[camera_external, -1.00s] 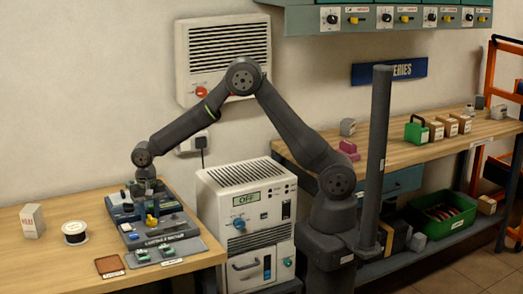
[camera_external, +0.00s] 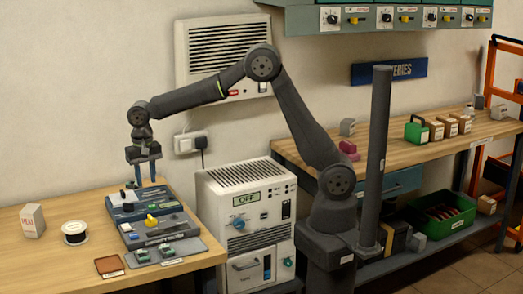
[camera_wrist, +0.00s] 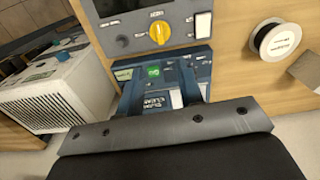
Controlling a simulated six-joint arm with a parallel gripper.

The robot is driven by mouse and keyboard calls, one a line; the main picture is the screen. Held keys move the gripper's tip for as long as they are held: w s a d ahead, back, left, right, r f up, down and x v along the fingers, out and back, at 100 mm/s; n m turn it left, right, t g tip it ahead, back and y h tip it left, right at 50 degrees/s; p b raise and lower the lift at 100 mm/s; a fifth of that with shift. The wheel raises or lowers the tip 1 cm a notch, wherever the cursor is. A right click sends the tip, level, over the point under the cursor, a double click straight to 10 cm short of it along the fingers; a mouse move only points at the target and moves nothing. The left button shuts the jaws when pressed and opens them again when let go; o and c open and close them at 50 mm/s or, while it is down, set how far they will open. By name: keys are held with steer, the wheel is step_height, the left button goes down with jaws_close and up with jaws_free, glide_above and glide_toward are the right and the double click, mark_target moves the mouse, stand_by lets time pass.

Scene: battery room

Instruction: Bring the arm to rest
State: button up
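My gripper (camera_external: 146,181) points down above the back of the dark blue tester panel (camera_external: 128,214) on the left bench. Its two fingers are apart with nothing visible between them. In the wrist view my gripper (camera_wrist: 160,80) shows its fingers spread over the panel, with a green spot (camera_wrist: 153,71) on the panel seen between them. The panel's yellow knob (camera_wrist: 159,33) also shows in the external view (camera_external: 151,220). The arm is bent, with its elbow raised in front of the wall unit.
A wire spool (camera_external: 75,232), a small box (camera_external: 32,220) and a brown pad (camera_external: 109,266) lie on the left bench (camera_external: 60,270). A white power unit (camera_external: 245,205) reading OFF stands right of it. A vented wall unit (camera_external: 205,45) hangs behind the arm.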

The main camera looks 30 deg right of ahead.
mark_target(150, 217)
step_height(150, 217, down, 14)
steer(key=shift+r, duration=0.15)
steer(key=shift+r+n, duration=0.15)
steer(key=shift+n, duration=0.25)
steer(key=n, duration=1.1)
steer(key=shift+n, duration=2.3)
